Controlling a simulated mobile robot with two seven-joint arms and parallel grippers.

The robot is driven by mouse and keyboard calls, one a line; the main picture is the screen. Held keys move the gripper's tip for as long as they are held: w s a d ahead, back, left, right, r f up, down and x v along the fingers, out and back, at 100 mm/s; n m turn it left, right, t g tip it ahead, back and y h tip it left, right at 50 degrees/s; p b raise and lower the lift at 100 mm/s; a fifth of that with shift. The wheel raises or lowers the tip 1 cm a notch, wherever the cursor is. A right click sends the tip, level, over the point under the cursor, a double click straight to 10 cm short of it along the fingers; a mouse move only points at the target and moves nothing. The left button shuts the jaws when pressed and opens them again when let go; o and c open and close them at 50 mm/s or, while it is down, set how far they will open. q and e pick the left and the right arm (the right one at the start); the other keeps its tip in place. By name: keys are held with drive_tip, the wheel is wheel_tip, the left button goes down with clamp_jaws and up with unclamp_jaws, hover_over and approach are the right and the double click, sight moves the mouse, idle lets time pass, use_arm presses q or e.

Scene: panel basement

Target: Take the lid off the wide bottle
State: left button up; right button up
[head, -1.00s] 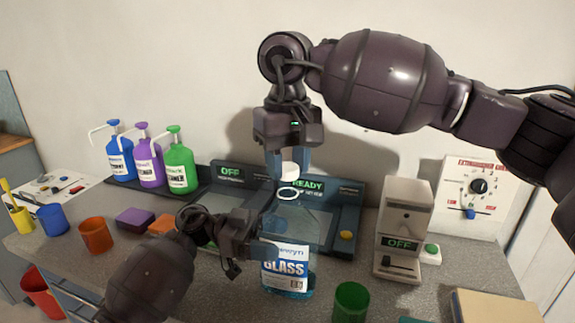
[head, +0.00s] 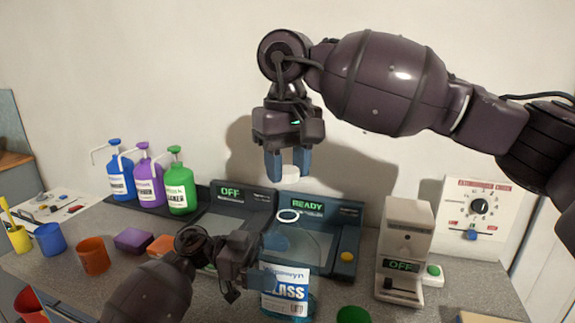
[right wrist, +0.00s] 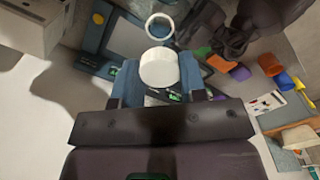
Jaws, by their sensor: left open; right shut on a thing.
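The wide bottle (head: 287,297) is clear, with a blue and white "GLASS" label and a white ring at its neck. It stands on the counter in the head view; its lower end is cut off. My right gripper (head: 289,166) is shut on the white lid (head: 290,180) and holds it above the open neck, apart from it. In the right wrist view, the lid (right wrist: 159,68) sits between the blue fingers, with the neck ring (right wrist: 160,27) beyond it. My left gripper (head: 275,276) is open at the bottle's left side; whether it touches is unclear.
A scale-like device reading "READY" (head: 349,236) stands behind the bottle, with an "OFF" one (head: 230,212) to its left. A white dispenser (head: 403,243) is at the right, a green cup (head: 353,314) in front. Pump bottles (head: 150,183) and cups (head: 93,256) are at the left.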

use_arm(q)
drive_tip(key=v, duration=1.2)
drive_tip(key=shift+s, duration=0.15)
